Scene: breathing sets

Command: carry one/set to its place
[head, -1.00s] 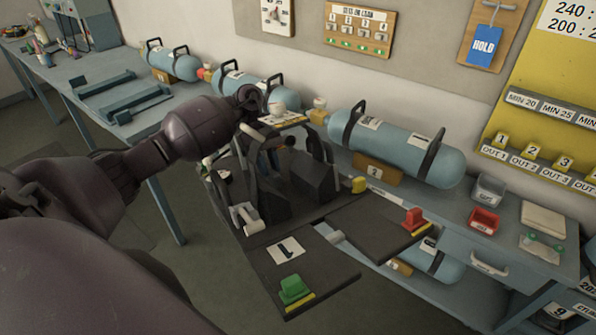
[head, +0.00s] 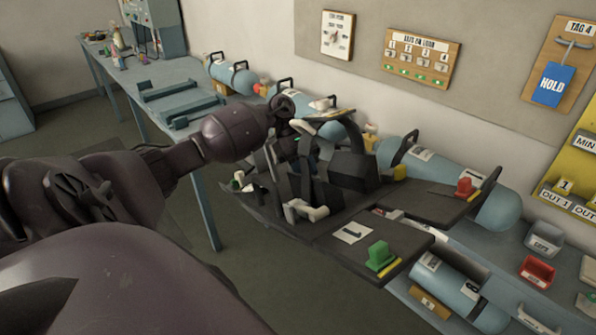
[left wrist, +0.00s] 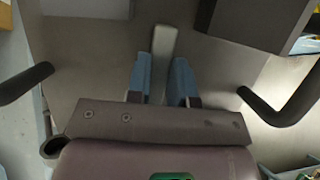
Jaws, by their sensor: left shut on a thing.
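The breathing set marked 1 is a dark backplate (head: 330,212) with straps, black frame bars, a white card with a 1, a green block (head: 381,256) and a red block (head: 464,187). It hangs tilted in front of the wall bench. My left gripper (head: 298,140) reaches its upper part and is shut on it; the arm and frame bars partly hide the grip. In the left wrist view, the blue fingers (left wrist: 166,82) close around a pale grey bar (left wrist: 164,50) of the set. My right gripper is not in view.
Blue cylinders (head: 430,162) lie along the wall bench behind the set, with another cylinder (head: 455,287) on a lower level. A red bin (head: 537,271) and a grey bin (head: 544,237) stand at right. A blue table (head: 160,78) with two cradle bars is at far left. Open floor lies between.

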